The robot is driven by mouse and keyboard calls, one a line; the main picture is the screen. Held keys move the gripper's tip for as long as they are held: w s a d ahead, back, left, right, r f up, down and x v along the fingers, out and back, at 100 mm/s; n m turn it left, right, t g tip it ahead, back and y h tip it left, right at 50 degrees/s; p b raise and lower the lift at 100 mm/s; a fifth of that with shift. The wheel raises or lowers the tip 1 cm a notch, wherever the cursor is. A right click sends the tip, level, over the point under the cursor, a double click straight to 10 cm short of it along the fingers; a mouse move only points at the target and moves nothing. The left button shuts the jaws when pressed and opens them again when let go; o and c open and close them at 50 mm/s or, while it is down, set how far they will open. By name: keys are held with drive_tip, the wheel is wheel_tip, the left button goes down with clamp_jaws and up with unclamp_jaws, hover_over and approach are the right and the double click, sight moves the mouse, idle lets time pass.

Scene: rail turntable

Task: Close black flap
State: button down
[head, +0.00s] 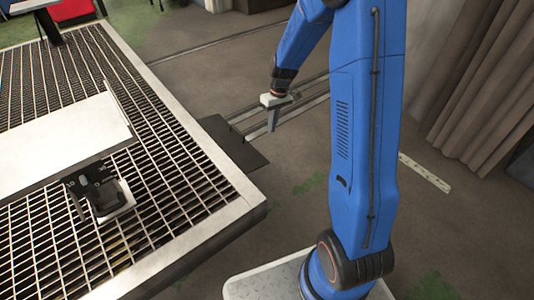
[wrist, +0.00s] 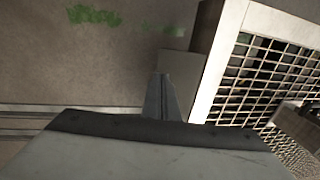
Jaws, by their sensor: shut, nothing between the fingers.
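The black flap (head: 232,143) is a dark flat plate that sticks out from the side of the grated table, near its right corner in the head view. In the wrist view it shows as a grey-brown plate (wrist: 180,72) beside the table's edge, partly hidden by my fingers.
The grated table (head: 205,155) has a pale metal rim. A white panel (head: 60,140) and a black-and-white bracket (head: 98,190) are on it. Rails (head: 300,100) run along the floor behind my gripper. A grey curtain (head: 480,85) hangs at right. Floor around my gripper is open.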

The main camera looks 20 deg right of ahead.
wheel_tip(320, 180, down, 15)
drive_tip(key=a, duration=0.2)
drive_tip(key=shift+a+f, duration=0.15)
drive_tip(key=shift+f, duration=0.05)
idle(0.4)
drive_tip(key=shift+f, duration=0.15)
drive_tip(key=s+a+f+g+y, duration=0.1)
drive_tip(key=a+f+g+y, duration=0.1)
drive_tip(key=a+f+y, duration=0.2)
drive_tip(key=s+a+f+g+y, duration=0.2)
drive_tip(key=a+f+y, duration=0.3)
drive_tip(key=f+y, duration=0.5)
drive_tip(key=shift+a+f+g, duration=0.3)
drive_tip(key=shift+g, duration=0.1)
idle(0.5)
drive_tip(key=shift+s+a, duration=0.1)
drive_tip(key=shift+s, duration=0.05)
idle(0.4)
